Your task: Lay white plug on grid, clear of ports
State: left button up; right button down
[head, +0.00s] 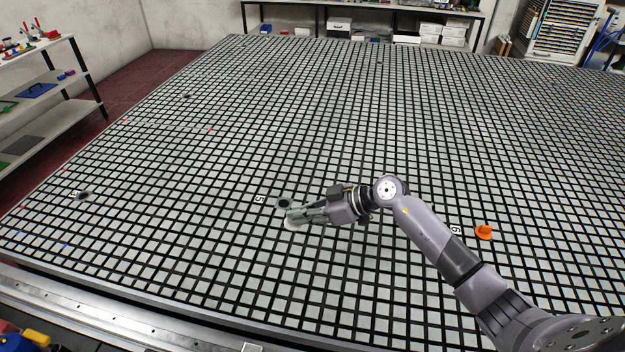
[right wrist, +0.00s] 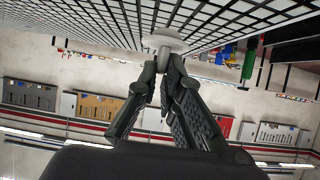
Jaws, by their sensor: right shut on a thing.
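My right gripper (head: 303,216) is shut on the white plug (head: 291,224), low over the grid table (head: 330,110). In the right wrist view the white plug (right wrist: 165,40) has a round disc head and a short stem, and the fingertips (right wrist: 162,66) pinch the stem. The disc faces the grid; I cannot tell if it touches. A dark open port (head: 284,203) by the label 5 lies just behind the plug in the head view. My left gripper is not in view.
An orange plug (head: 484,232) sits by the label 6, right of my right arm. Another dark port (head: 84,195) lies far left. Small bits are scattered on the left part of the grid. The grid in front of the gripper and left of the plug is bare.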

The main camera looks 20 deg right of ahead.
jog(key=shift+s+f, duration=0.2)
jog(key=shift+s, duration=0.1)
jog(key=shift+w, duration=0.1)
jog(key=shift+r+p, duration=0.1)
jog(key=shift+p, duration=0.4)
jog(key=shift+f+b, duration=1.25)
jog(key=shift+f, duration=2.7)
pick_arm(q)
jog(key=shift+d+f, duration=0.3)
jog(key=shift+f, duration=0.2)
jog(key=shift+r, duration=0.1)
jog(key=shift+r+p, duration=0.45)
jog(key=shift+p, duration=0.1)
pick_arm(e)
jog(key=shift+r, duration=0.1)
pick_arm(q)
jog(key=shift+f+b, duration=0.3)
pick_arm(e)
jog(key=shift+f, duration=0.75)
